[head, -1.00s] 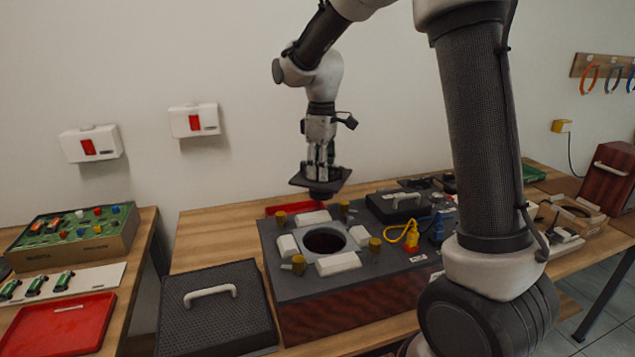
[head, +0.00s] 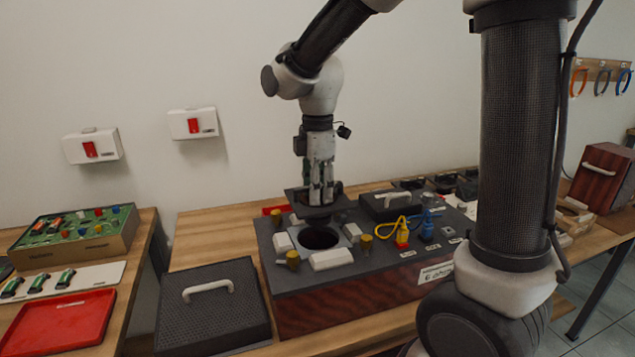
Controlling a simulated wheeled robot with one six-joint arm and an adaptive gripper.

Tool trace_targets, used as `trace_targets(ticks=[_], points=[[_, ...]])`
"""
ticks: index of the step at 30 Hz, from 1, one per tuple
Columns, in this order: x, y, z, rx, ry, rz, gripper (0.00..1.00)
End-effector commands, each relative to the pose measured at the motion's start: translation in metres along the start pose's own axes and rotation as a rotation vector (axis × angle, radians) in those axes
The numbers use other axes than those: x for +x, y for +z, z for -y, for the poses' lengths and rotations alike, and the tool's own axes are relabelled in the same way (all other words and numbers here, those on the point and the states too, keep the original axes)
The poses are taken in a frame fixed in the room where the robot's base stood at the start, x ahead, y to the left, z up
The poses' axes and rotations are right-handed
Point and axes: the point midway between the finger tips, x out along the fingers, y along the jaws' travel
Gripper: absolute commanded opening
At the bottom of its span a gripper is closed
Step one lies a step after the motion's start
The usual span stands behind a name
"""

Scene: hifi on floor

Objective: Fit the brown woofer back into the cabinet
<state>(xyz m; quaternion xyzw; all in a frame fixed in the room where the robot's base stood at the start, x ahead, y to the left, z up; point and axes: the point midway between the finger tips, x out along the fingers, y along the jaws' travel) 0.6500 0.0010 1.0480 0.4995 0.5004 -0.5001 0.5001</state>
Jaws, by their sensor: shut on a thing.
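My gripper (head: 321,190) points down and is shut on the woofer (head: 312,212), a dark piece with a flat square plate and a rounded underside. I cannot make out its brown colour. It hangs just above the far side of the cabinet's round opening, apart from it as far as I can tell. The cabinet (head: 350,302) lies on the table with its dark grey face up and red-brown wood sides. The woofer hides part of the opening (head: 320,238) and of the face behind it. White blocks (head: 332,259) and brass-coloured knobs (head: 293,259) stand around the opening.
A dark grille panel with a white handle (head: 208,293) lies left of the cabinet. Yellow (head: 402,232) and blue (head: 427,226) plugs stand on the cabinet's right part, near a black handled cover (head: 386,204). A red tray (head: 66,325) is far left.

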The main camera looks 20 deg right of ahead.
Motion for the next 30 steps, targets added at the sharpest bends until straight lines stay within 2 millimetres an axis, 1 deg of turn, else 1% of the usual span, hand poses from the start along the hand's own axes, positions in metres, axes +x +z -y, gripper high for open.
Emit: trace_targets(ticks=[23, 30], points=[[0.0008, 0.0003, -0.0006, 0.001, 0.003, -0.001, 0.0], [0.0059, 0.0003, -0.0006, 0.001, 0.002, 0.0, 0.0]])
